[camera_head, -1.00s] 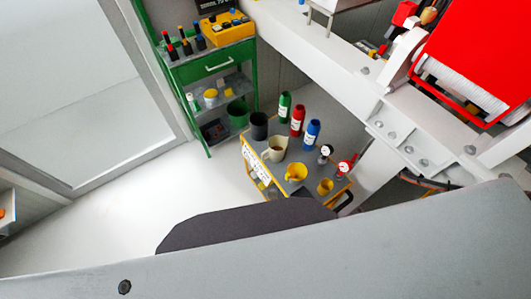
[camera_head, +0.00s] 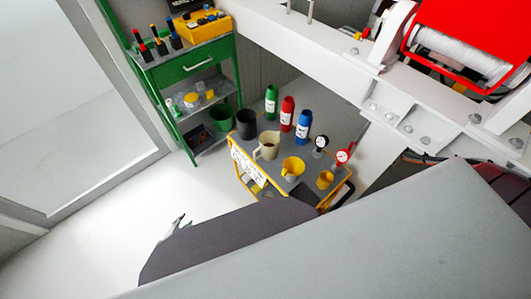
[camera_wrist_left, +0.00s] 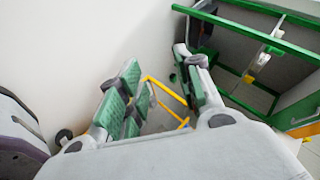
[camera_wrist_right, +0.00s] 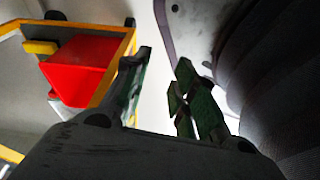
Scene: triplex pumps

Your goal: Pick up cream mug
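The cream mug (camera_head: 266,149) stands upright on the grey top of a small yellow-framed cart in the head view. It is between a dark cup (camera_head: 246,125) and a yellow jug (camera_head: 292,168). A tip of my left gripper (camera_head: 179,222) shows left of the cart, apart from the mug. In the left wrist view my left gripper (camera_wrist_left: 161,72) is open with nothing between its fingers. In the right wrist view my right gripper (camera_wrist_right: 166,60) is open and empty. The mug cannot be made out in either wrist view.
Green, red (camera_head: 287,114) and blue (camera_head: 303,127) bottles stand behind the mug. Two gauges (camera_head: 321,142) and a small yellow cup (camera_head: 325,179) are to the right. A green shelf unit (camera_head: 202,64) stands behind left. The pale floor left of the cart is clear.

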